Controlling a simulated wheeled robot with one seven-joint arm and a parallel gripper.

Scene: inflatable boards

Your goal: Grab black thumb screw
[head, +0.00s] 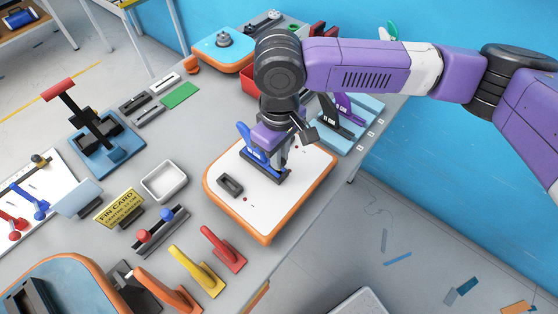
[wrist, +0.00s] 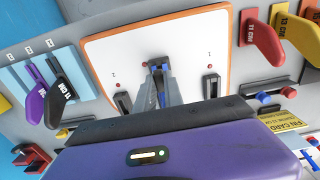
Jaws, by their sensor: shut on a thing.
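My gripper (head: 284,165) is low over the white board with an orange rim (head: 291,203), at the end of the black fin box (head: 266,167) that holds the upright blue fin (head: 252,146). In the wrist view, my gripper (wrist: 158,80) has its grey fingers close together on a small dark thing, taken as the black thumb screw. The fingers hide most of it, so its outline cannot be told. Bits of the blue fin (wrist: 161,98) show between the fingers.
An empty black fin box (head: 230,185) lies on the board to the left. Purple and black fins stand on a light blue rack (head: 365,107) behind my arm. Red (head: 223,250) and yellow (head: 197,272) fins stand in front. A white tray (head: 164,181) is at left.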

